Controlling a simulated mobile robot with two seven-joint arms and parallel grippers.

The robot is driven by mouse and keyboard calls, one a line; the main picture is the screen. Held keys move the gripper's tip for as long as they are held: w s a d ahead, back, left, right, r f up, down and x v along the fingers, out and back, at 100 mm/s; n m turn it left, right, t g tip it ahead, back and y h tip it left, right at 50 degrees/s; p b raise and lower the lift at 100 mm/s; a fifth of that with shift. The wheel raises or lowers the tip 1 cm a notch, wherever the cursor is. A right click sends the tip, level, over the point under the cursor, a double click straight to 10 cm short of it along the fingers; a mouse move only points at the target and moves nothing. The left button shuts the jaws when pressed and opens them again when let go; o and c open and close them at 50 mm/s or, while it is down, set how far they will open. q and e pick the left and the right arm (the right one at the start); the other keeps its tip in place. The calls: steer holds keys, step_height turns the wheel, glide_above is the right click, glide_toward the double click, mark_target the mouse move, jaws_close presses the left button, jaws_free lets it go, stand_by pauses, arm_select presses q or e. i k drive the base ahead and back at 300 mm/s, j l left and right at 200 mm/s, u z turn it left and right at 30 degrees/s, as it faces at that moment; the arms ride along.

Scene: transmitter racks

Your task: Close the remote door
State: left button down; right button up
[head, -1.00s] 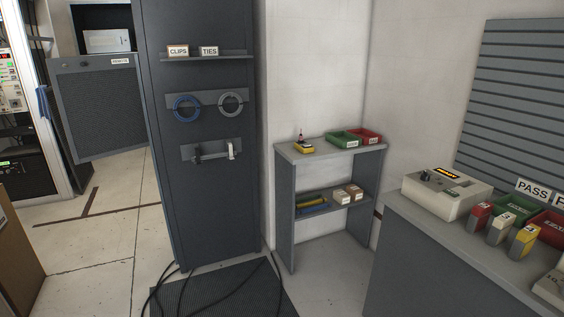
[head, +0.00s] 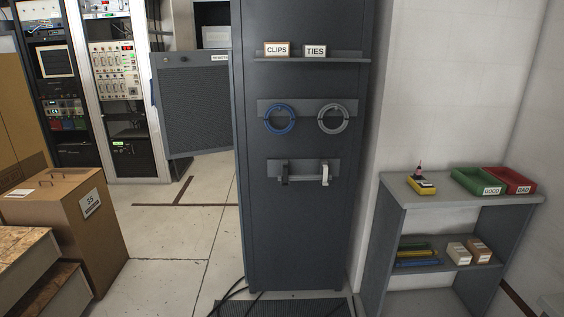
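The remote door (head: 197,110) is a dark grey perforated panel with a small white label (head: 220,57) at its top right, too small to read surely. It stands swung open to the left of the tall dark cabinet side (head: 305,220). Behind its upper edge, part of an opening with a pale box (head: 216,37) shows. A small dark piece sits on the door's left edge. Neither of my grippers shows in the head view.
Cardboard boxes (head: 75,215) stand at the left, with equipment racks (head: 118,75) behind. Pale floor (head: 170,245) lies clear between the boxes and the cabinet. Black cables (head: 228,293) and a dark mat lie at the cabinet's foot. A grey shelf unit (head: 455,197) stands at the right.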

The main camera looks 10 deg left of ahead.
mark_target(192, 93)
steer(key=i+j+u, duration=0.1)
steer(key=i+u, duration=0.25)
steer(key=i, duration=0.25)
steer(key=i+l+u, duration=0.1)
steer(key=i+u, duration=0.3)
steer(key=i, duration=0.2)
steer(key=i+j, duration=0.1)
steer(key=i, duration=0.3)
steer(key=i+j, duration=0.1)
steer(key=i, duration=0.3)
